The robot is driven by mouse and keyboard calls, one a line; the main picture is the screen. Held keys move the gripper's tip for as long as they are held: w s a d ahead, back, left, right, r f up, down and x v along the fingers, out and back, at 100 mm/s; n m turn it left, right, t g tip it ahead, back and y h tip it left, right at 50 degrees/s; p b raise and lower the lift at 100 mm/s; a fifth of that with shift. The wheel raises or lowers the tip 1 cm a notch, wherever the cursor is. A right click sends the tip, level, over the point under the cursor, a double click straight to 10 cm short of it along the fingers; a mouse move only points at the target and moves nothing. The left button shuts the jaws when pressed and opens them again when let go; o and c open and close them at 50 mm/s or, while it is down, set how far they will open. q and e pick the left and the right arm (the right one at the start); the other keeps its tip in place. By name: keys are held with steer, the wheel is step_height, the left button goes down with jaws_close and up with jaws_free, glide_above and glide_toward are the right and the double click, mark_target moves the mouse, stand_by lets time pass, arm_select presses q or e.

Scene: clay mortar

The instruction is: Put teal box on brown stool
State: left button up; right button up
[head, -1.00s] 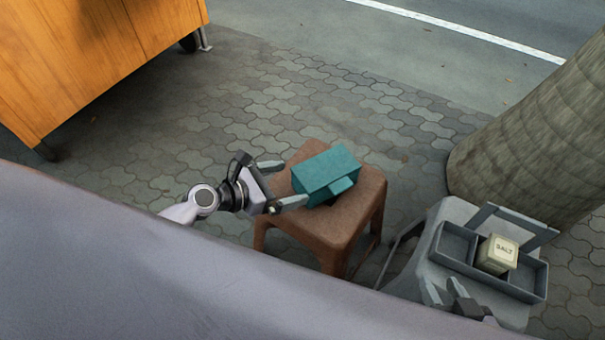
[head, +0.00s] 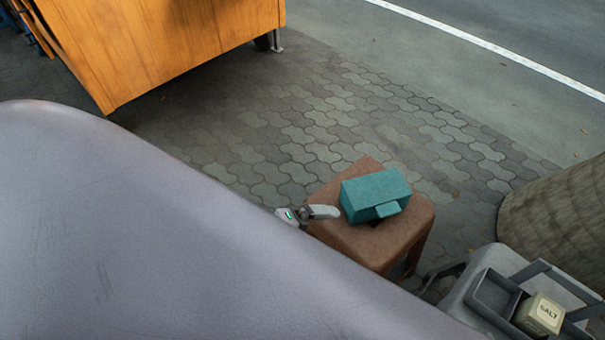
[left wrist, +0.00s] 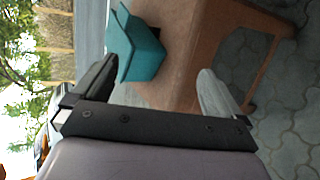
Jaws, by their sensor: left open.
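The teal box (head: 372,193) rests on top of the brown stool (head: 412,222), in the right half of the head view. In the left wrist view the teal box (left wrist: 138,50) sits on the stool (left wrist: 190,50), ahead of the fingers. My left gripper (head: 322,212) is just left of the box, partly hidden behind my own grey body. Its fingers (left wrist: 155,92) are apart with nothing between them, and the box appears apart from them. My right gripper does not show in the views now.
A grey stool or small table (head: 462,296) at the lower right holds a grey caddy (head: 497,297) with a salt box (head: 540,313). A tree trunk (head: 560,212) stands behind it. A wooden cabinet (head: 180,45) is at upper left. Paving (head: 300,130) between is clear.

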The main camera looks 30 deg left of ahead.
arm_select(q)
steer(key=s+m+y, duration=0.1)
steer(key=m, duration=0.4)
steer(key=s+r+m+y, duration=0.1)
steer(key=s+m, duration=0.1)
steer(key=m, duration=0.3)
steer(key=s+r+m+t+y, duration=0.1)
steer(key=m, duration=0.5)
steer(key=shift+s+a+r+y, duration=0.15)
steer(key=shift+s+y, duration=0.25)
steer(key=s+a+r+y+p, duration=0.1)
steer(key=s+a+r+p, duration=0.1)
steer(key=r+p, duration=1.3)
steer(key=a+p, duration=0.1)
steer(key=p, duration=0.5)
steer(key=shift+a, duration=0.15)
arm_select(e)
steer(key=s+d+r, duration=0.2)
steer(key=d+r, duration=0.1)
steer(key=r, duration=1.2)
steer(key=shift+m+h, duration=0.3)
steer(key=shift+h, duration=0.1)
